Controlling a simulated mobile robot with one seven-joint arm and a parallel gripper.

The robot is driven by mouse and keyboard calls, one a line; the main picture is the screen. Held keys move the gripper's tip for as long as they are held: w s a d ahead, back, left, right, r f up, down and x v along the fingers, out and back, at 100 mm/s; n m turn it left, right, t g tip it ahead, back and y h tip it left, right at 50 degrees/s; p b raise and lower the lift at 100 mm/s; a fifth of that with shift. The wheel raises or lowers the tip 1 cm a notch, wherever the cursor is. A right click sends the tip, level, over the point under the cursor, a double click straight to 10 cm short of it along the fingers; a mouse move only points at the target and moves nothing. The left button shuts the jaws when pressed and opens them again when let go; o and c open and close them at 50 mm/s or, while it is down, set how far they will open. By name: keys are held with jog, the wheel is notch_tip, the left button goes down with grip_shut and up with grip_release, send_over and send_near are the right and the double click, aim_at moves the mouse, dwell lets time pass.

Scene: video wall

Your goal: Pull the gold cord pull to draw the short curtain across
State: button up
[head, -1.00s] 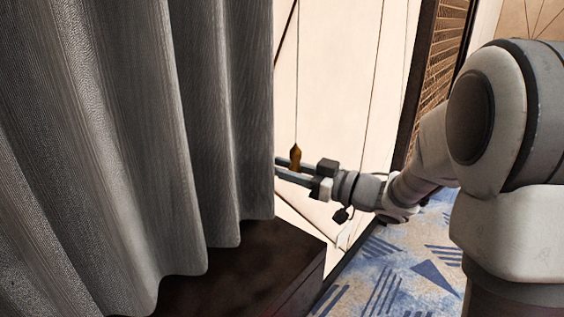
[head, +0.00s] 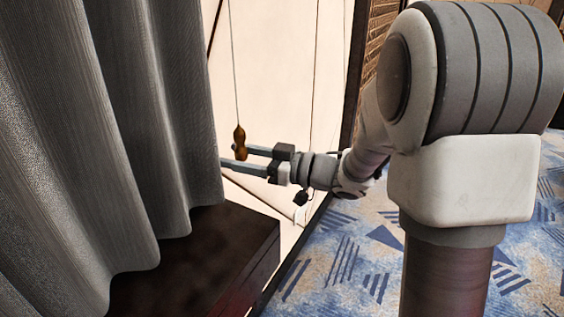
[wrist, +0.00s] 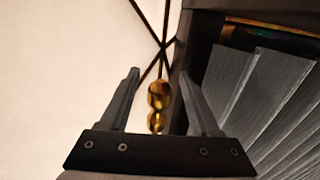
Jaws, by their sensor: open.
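The gold cord pull (head: 240,142) hangs upright on a thin cord beside the free edge of the short grey curtain (head: 110,130). My gripper (head: 227,155) is open, with its fingers pointing left, one on each side of the pull. In the wrist view the gold pull (wrist: 158,95) shows between the two spread fingers (wrist: 160,73), with gaps on both sides. The grey curtain's pleats (wrist: 262,95) are at the right there. Contact with the pull does not show.
A dark box-like ledge (head: 205,255) stands below the curtain. A pale panelled wall (head: 285,80) is behind the pull. A blue patterned carpet (head: 355,255) lies to the right, with open floor.

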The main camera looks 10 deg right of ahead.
jog(key=p+v, duration=0.1)
jog(key=v, duration=1.4)
jog(key=shift+d+p, duration=0.2)
jog(key=shift+p, duration=0.15)
